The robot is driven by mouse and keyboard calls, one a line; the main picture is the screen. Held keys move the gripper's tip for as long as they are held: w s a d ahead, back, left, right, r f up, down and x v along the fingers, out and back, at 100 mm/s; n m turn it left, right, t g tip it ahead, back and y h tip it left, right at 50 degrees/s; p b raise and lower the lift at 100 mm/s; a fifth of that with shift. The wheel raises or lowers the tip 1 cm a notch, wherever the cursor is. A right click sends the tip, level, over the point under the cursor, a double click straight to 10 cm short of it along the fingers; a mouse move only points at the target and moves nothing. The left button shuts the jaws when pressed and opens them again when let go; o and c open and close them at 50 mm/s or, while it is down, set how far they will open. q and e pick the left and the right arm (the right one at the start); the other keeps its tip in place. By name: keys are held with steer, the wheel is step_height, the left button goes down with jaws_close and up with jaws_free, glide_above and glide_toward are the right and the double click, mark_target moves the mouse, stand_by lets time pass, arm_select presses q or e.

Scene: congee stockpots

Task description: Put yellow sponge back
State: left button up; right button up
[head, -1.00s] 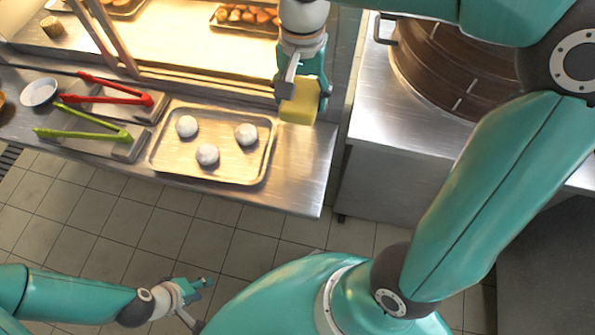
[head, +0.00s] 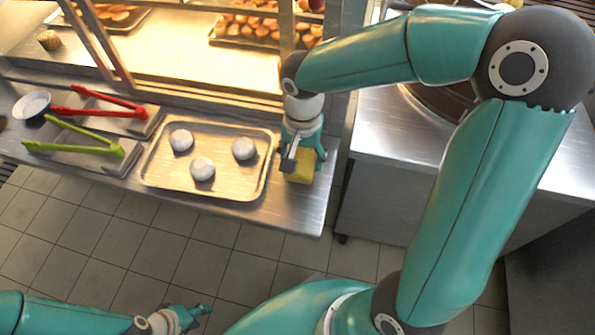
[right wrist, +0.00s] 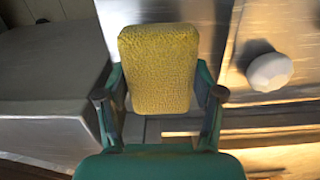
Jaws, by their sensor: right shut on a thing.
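The yellow sponge (head: 301,167) is between the fingers of my right gripper (head: 303,160), over the right end of the steel counter. The right wrist view shows the sponge (right wrist: 160,68) upright between the two fingers of that gripper (right wrist: 160,98), which is shut on it. I cannot tell whether the sponge touches the counter. My left gripper (head: 188,316) is low at the bottom of the head view, over the floor and away from the counter. It looks empty, and its fingers are too small to judge.
A metal tray (head: 222,190) with three white buns lies left of the sponge. Red tongs (head: 100,110) and green tongs (head: 75,147) lie farther left, near a white bowl (head: 32,104). A steel cabinet (head: 385,155) stands to the right across a gap. The counter's front right corner is bare.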

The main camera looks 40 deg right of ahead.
mark_target(301, 168)
step_height(301, 168, down, 4)
steer(key=shift+f+b, duration=0.2)
steer(key=shift+b, duration=0.25)
steer(key=shift+f, duration=0.15)
steer(key=o, duration=1.1)
steer(key=shift+r, duration=0.3)
step_height(301, 168, up, 12)
steer(key=p, duration=0.3)
steer(key=shift+f, duration=0.1)
